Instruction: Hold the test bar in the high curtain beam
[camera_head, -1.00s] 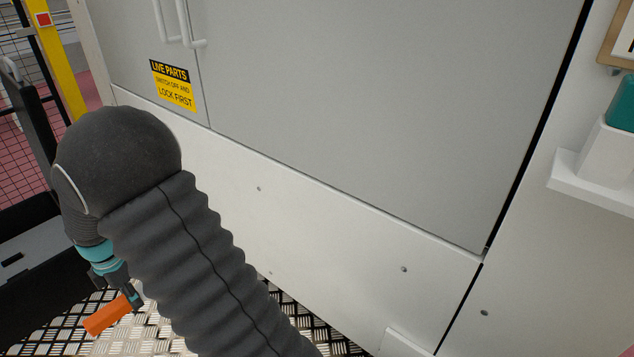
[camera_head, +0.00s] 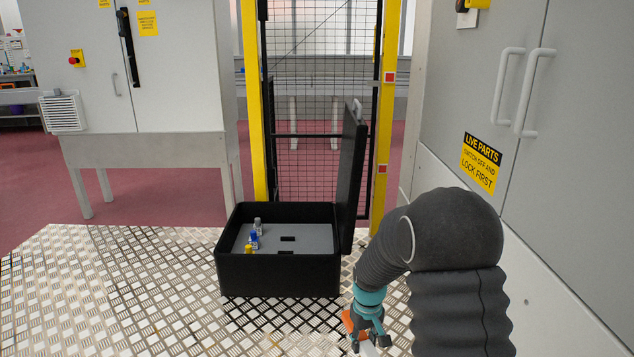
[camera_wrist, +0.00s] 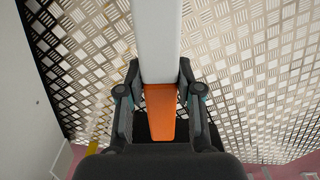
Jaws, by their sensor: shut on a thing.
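The test bar has an orange handle (camera_head: 352,322) and a pale grey length (camera_wrist: 158,40). My gripper (camera_head: 367,326) is shut on its orange handle (camera_wrist: 160,108), low at the right of the head view, above the metal floor. In the wrist view, my gripper (camera_wrist: 160,95) has one finger on each side of the bar. The light curtain seems to be the two yellow posts, left (camera_head: 257,105) and right (camera_head: 384,110). The right post carries a high red square (camera_head: 389,77) and a low red square (camera_head: 382,168). My gripper is in front of and below that post.
An open black case (camera_head: 280,276) with small bottles stands on the chequered floor (camera_head: 120,290) before the posts, its lid (camera_head: 352,175) raised. A mesh fence (camera_head: 320,100) is behind. A grey cabinet (camera_head: 570,130) closes the right side. The floor at left is clear.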

